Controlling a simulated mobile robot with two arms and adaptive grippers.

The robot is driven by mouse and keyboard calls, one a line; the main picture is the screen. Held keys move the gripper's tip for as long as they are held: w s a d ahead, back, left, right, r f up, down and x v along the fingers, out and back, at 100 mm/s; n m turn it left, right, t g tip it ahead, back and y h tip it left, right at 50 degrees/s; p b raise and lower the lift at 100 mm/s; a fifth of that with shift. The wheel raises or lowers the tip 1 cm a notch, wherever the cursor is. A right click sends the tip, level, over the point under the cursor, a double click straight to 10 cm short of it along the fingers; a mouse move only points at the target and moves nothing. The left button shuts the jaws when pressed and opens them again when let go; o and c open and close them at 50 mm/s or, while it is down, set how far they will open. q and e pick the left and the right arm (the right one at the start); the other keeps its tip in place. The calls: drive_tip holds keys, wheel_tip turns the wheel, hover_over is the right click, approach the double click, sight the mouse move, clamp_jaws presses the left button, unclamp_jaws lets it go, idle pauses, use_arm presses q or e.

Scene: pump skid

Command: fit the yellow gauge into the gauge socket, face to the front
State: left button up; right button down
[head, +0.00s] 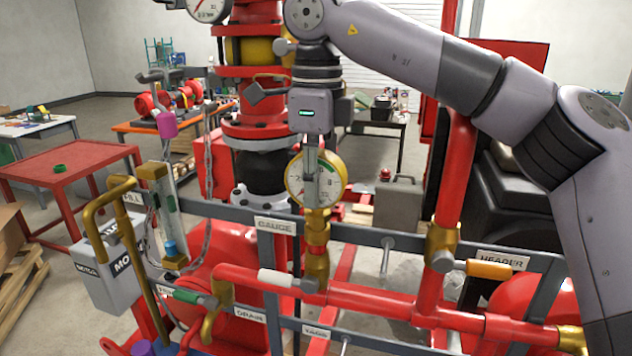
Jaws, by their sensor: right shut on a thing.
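The yellow gauge (330,182) is upright in the middle of the head view, its white dial facing me. My right gripper (311,168) comes down from above and is shut on the gauge, with its fingers across the upper part of the dial. Directly below is the brass gauge socket (317,262) on the red pipe, to the right of the GAUGE label (276,226). The bottom of the gauge lines up with the socket top and appears to meet it. I cannot tell how deep it sits. My left gripper is not in view.
A grey rail (360,236) crosses behind the socket. A white-handled lever (281,279) is at lower left, and a red upright pipe (455,170) with an orange-handled valve (489,269) stands to the right. A large red flanged column (255,110) rises behind the gauge.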

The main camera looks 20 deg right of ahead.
drive_tip(key=shift+f, duration=0.15)
drive_tip(key=shift+r+p, duration=0.2)
drive_tip(key=shift+p, duration=0.2)
drive_tip(key=shift+w+r+p, duration=0.25)
drive_tip(key=shift+r+p, duration=0.35)
drive_tip(key=shift+r, duration=0.05)
drive_tip(key=shift+s+r+p, duration=0.15)
drive_tip(key=shift+r+p, duration=0.25)
drive_tip(key=shift+r, duration=0.15)
drive_tip(key=shift+f, duration=0.1)
